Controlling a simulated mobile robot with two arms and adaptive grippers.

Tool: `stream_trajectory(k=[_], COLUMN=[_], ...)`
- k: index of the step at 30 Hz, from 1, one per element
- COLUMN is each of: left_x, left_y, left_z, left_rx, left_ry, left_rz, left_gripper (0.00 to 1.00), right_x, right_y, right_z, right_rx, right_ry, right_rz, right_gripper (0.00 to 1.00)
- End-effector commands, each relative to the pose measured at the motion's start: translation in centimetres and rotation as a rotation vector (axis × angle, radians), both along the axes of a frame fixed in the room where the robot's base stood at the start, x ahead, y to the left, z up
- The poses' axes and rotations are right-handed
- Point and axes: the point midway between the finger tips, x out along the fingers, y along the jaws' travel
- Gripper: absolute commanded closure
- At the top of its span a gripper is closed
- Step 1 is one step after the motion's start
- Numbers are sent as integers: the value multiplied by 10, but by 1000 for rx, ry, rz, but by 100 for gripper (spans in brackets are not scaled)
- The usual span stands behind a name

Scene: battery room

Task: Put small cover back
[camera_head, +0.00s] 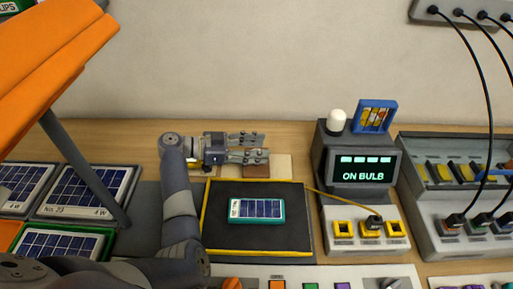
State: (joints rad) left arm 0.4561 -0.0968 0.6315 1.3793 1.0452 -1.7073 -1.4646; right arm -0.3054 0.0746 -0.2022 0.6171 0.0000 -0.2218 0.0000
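My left gripper (265,146) is behind the black mat, pointing right above the wooden table. Its two fingers are apart, with a gap and nothing visible between them. A small flat brown piece (257,170) lies just in front of the fingers, partly hidden by the gripper. A flat beige piece (281,167) lies to its right. I cannot tell whether either one is the small cover. A small solar panel with a green frame (257,209) lies on the yellow-edged black mat (290,238). My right gripper is not in view.
A grey device (364,163) with an "ON BULB" screen stands right of the mat, with yellow sockets (343,229) in front. A grey socket panel (450,190) with black cables is at far right. Solar panels (88,190) and an orange slatted object (55,50) are at left.

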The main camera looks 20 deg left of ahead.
Motion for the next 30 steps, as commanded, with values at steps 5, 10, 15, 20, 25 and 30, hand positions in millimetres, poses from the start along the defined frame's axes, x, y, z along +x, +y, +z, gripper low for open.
stream_trajectory(k=[5,10,15,20,25,30], left_x=[0,0,0,-16,-34,-47], left_y=[0,-1,-1,32,66,91], left_z=[1,3,17,20,26,32], left_rx=[-1,-1,-2,5,4,1], left_ry=[0,0,-2,1,2,-1], left_rz=[-1,-1,0,3,2,1], left_gripper=[52,52,52,52,52,52], right_x=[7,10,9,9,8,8], right_y=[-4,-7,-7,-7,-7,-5], right_z=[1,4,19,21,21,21], right_rx=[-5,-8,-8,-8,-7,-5], right_ry=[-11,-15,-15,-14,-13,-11], right_rz=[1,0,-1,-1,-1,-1], right_gripper=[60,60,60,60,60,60])
